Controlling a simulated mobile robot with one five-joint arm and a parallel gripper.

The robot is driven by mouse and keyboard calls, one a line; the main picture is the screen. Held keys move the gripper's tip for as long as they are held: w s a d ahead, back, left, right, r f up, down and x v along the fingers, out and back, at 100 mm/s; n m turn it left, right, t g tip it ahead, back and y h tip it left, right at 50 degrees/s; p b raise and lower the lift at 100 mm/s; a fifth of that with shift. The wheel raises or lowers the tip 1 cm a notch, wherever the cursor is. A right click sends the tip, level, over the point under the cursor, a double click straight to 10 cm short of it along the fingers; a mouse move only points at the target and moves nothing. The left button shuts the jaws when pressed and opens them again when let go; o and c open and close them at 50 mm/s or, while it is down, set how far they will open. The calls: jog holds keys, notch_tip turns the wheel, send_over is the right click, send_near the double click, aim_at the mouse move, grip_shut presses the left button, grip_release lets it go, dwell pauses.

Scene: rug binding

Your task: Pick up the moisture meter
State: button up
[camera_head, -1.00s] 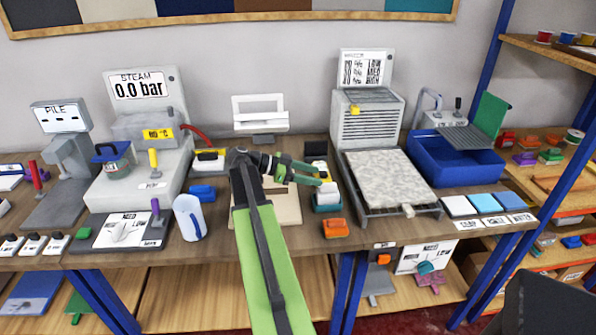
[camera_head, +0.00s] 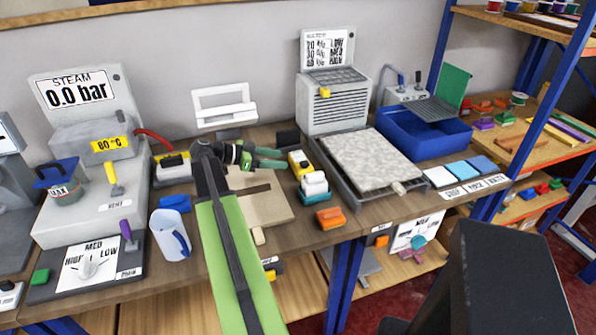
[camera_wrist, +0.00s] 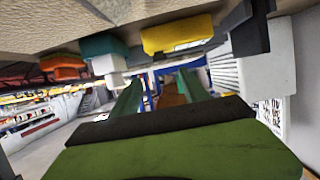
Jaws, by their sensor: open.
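A yellow block-like device (camera_head: 299,162) with a dark patch, likely the moisture meter, lies on the bench just right of my gripper's tips. In the wrist view, which is upside down, a yellow body (camera_wrist: 177,35) shows above and ahead of the fingers. My gripper (camera_head: 284,158) is low over the bench, its green fingers pointing right towards the yellow device. In the wrist view my gripper (camera_wrist: 160,80) has its fingers apart with nothing between them. Whether a fingertip touches the device I cannot tell.
A white-and-teal item (camera_head: 314,186) and an orange block (camera_head: 330,217) stand close in front of the yellow device. A black block (camera_head: 288,138) is behind it. A grey tray with a speckled slab (camera_head: 372,160) is to the right. A beige board (camera_head: 262,206) lies below my gripper.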

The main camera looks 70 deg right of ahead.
aim_at(303, 163)
jog(key=b+x, duration=0.1)
jog(key=x, duration=0.3)
jog(key=shift+s+d+f, duration=0.1)
jog(key=shift+s, duration=0.1)
jog(key=shift+s+d+f, duration=0.2)
jog(key=shift+f, duration=0.1)
jog(key=b+x, duration=0.2)
jog(key=x, duration=0.2)
jog(key=shift+s+d+f, duration=0.1)
jog(key=shift+d+f, duration=0.15)
jog(key=shift+r, duration=0.1)
grip_shut()
